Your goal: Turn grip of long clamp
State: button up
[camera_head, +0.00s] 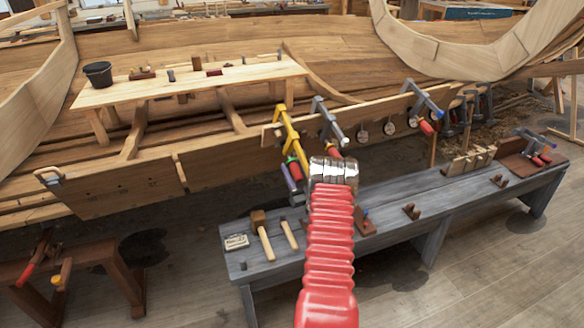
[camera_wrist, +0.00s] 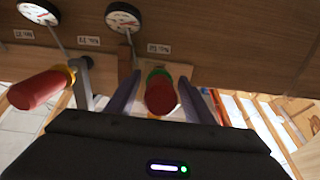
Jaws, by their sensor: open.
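The long clamp (camera_head: 285,128) is yellow and hangs over the hull's plank edge in the head view. Its red grip with a green collar shows low on it, and the same grip (camera_wrist: 160,97) faces me end-on in the wrist view. My gripper (camera_wrist: 159,82) is open, with one purple finger on each side of the grip. A gap shows on the left; on the right I cannot tell whether the finger touches. In the head view my gripper (camera_head: 291,182) is mostly hidden behind my red arm. The clamp's far end is hidden in the wrist view.
A grey clamp's red grip (camera_wrist: 38,91) is close on the left in the wrist view. Dial gauges (camera_wrist: 124,17) and labels line the plank. A grey bench (camera_head: 385,207) with a mallet (camera_head: 262,236) and wooden blocks stands below my arm.

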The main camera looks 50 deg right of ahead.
jog(key=v, duration=1.2)
jog(key=shift+s+a+f, duration=0.1)
jog(key=s+f+m+g+y, duration=0.25)
jog(key=f+g, duration=0.85)
jog(key=f, duration=0.6)
jog(key=s+a+r+n+g+y, duration=0.1)
jog(key=s+a+r+n+y, duration=0.1)
jog(key=a+r, duration=1.2)
jog(key=s+a+r+n+g+y, duration=0.1)
jog(key=s+a+r+n+y, duration=0.2)
jog(key=a+r, duration=1.2)
jog(key=s+a+r+n+g+y, duration=0.1)
jog(key=s+a+r, duration=0.5)
jog(key=a+r, duration=0.9)
jog(key=a+n+y, duration=0.1)
jog(key=a, duration=0.8)
jog(key=shift+a+n, duration=0.25)
jog(key=shift+n, duration=0.1)
